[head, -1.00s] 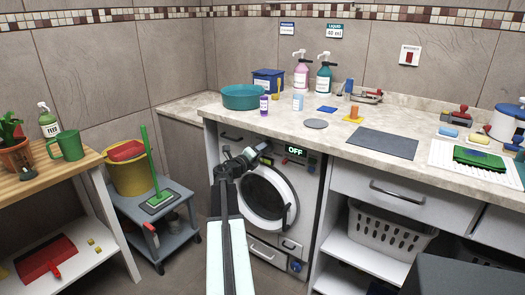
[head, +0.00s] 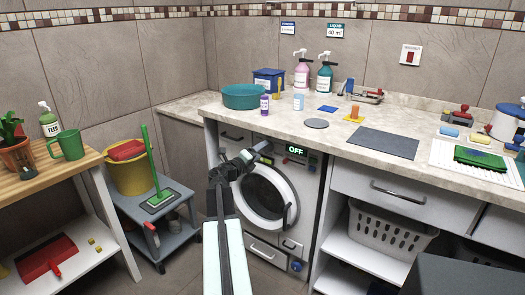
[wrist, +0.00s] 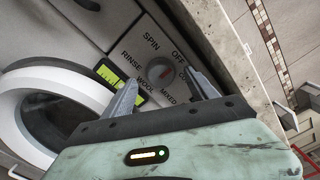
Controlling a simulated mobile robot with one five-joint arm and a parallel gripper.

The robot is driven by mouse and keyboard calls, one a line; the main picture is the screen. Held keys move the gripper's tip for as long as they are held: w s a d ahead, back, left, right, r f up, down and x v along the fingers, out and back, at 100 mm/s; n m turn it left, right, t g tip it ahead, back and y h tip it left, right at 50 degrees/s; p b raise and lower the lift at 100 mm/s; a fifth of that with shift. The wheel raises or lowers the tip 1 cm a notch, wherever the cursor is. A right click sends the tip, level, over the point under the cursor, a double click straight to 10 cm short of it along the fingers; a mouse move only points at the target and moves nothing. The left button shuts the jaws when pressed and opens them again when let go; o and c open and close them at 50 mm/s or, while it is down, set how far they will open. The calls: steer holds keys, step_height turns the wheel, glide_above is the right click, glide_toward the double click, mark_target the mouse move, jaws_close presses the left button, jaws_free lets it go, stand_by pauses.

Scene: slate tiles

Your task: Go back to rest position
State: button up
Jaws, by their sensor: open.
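My gripper (head: 262,148) is in front of the upper part of the washing machine (head: 314,185), close to its control panel. In the wrist view my gripper (wrist: 165,86) is open, with its two fingers apart and nothing between them. The grey dial (wrist: 162,75) with a red mark shows beyond the fingertips, ringed by words such as SPIN, RINSE, WOOL, MIXED and OFF. Whether the fingers touch the panel is unclear. The green display (head: 295,150) reads OFF. The round white door (head: 262,203) is below my gripper.
The counter (head: 270,122) above the machine holds a teal basin (head: 243,97), bottles and a grey mat (head: 384,143). A white laundry basket (head: 388,235) sits on a shelf at right.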

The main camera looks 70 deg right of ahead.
steer(key=v, duration=0.5)
